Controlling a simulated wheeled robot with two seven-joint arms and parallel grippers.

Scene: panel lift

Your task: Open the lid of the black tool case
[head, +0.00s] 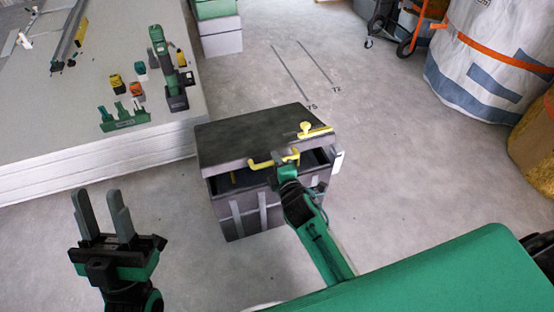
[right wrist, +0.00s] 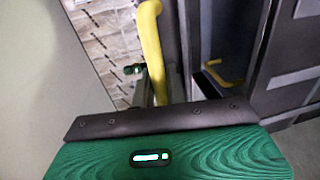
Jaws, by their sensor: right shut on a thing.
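The black tool case (head: 240,213) stands on the floor in the middle of the head view. Its lid (head: 240,133) is tilted up a little, with a dark gap along the front edge. A yellow handle (head: 262,163) sits on the lid's front edge. My right gripper (head: 286,166) is shut on this handle; the yellow bar (right wrist: 151,40) also runs between the fingers in the right wrist view. My left gripper (head: 96,204) is open and empty, left of the case and apart from it. Most of the case's inside is hidden by the lid.
A stack of pale panels (head: 60,130) lies close left of the case, with a green cordless tool (head: 165,65) and small parts on top. Boxes (head: 218,28) stand behind. The floor behind the case is clear.

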